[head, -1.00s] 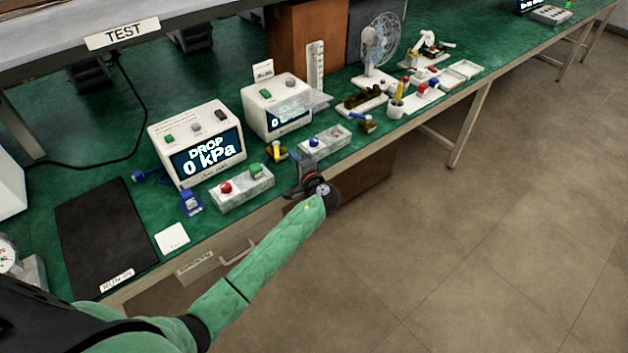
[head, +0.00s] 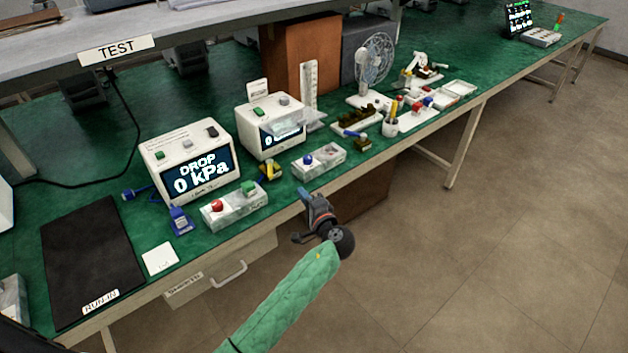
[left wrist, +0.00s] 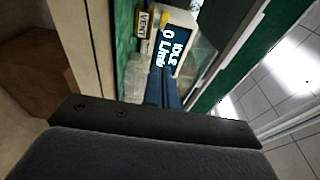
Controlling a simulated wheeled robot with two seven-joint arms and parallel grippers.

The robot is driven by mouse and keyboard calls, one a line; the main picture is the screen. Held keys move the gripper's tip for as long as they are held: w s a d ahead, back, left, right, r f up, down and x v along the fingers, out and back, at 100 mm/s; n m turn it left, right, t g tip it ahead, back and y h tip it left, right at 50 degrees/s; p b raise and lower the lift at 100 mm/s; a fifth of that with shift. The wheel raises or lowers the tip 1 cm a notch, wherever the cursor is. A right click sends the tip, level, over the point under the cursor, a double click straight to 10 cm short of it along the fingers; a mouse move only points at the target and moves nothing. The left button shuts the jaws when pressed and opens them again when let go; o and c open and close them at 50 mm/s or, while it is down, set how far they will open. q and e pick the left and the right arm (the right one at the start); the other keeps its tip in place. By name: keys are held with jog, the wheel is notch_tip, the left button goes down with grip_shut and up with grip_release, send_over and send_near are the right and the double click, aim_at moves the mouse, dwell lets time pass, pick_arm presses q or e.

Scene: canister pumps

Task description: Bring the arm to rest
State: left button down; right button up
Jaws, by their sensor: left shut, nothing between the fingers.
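My left arm, in a green sleeve, comes up from the bottom of the head view. My left gripper (head: 305,192) is at the front edge of the green bench (head: 85,180), shut and empty, apart from the objects on it. In the left wrist view its blue fingers (left wrist: 164,90) are together, with a screen (left wrist: 172,50) reading IDLE beyond them. My right gripper is in neither view.
A white box (head: 190,160) reading DROP 0 kPa stands left of the gripper, with a red-and-green button box (head: 235,208) before it. A blue-button box (head: 320,160) is close behind the fingers. Open floor (head: 500,260) lies to the right.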

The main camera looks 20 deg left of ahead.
pick_arm(q)
jog(key=s+d+f+n+g+h, duration=0.3)
jog(key=s+d+f+h, duration=0.1)
jog(key=s+f+h, duration=0.25)
jog(key=s+d+f+n+g+h, duration=0.3)
jog(key=s+d+f+g+h, duration=0.1)
jog(key=s+f+h, duration=0.3)
jog(key=s+f+g, duration=0.2)
jog(key=s+f, duration=0.4)
jog(key=s, duration=0.7)
jog(key=s+f+g, duration=0.2)
jog(key=s+f, duration=0.4)
jog(key=s, duration=0.7)
jog(key=shift+s+f+n, duration=0.15)
jog(key=shift+s+n, duration=0.2)
jog(key=shift+n, duration=0.05)
jog(key=shift+h, duration=0.25)
